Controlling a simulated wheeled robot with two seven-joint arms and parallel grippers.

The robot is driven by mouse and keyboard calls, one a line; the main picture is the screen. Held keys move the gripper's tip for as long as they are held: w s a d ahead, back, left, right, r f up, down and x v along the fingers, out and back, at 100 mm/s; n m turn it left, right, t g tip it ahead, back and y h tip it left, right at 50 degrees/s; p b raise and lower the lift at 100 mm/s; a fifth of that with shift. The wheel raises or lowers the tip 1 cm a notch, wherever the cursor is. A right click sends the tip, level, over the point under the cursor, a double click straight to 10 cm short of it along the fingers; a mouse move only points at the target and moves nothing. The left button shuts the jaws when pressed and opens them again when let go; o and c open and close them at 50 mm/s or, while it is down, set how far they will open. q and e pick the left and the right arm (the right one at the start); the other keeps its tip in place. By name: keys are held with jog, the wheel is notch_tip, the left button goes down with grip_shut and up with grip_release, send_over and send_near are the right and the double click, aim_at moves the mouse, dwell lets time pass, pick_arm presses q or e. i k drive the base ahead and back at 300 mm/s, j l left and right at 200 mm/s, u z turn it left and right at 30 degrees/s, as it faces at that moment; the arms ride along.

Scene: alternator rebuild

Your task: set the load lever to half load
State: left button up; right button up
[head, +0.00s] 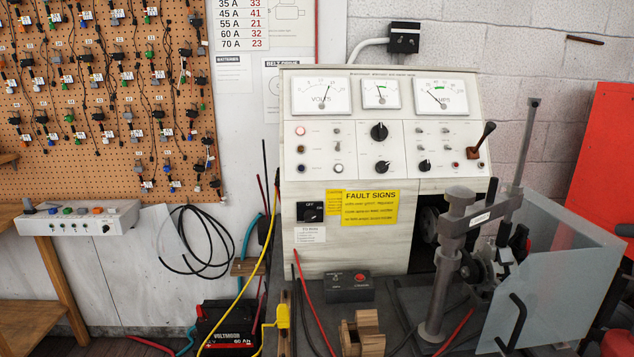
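A lever (482,138) with a dark knob sticks out of the right end of the pale test bench panel (300,170). It leans up and to the right from a brown base. I take it for the load lever; any marks beside it are too small to read. Above it is the amps meter (441,97), with the volts meter (321,96) at the left and a smaller meter (380,94) between them. Neither of my grippers shows in the head view.
A grey clamp post (443,250) with a tall upright handle (525,140) stands before the panel's lower right. A clear guard (560,270) is right of it. A wooden block (362,335), a black switch box (349,288) and a battery (228,328) are lower down.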

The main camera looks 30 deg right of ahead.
aim_at(490, 125)
jog(key=z, duration=1.9)
jog(key=i+l+u, duration=0.1)
jog(key=i+l, duration=0.15)
jog(key=l, duration=0.2)
jog(key=i+l+u, duration=0.1)
jog(key=l, duration=0.4)
jog(key=i+l+u, duration=0.1)
jog(key=i+l, duration=0.2)
jog(key=l, duration=0.25)
jog(key=i+l+u, duration=0.1)
jog(key=l, duration=0.4)
jog(key=i+l+u, duration=0.1)
jog(key=i+l, duration=0.15)
jog(key=l, duration=0.3)
jog(key=i+l+u, duration=0.1)
jog(key=l, duration=0.45)
jog(key=i+l+u, duration=0.1)
jog(key=l, duration=0.45)
jog(key=i+l+u, duration=0.1)
jog(key=l, duration=0.5)
jog(key=i, duration=0.1)
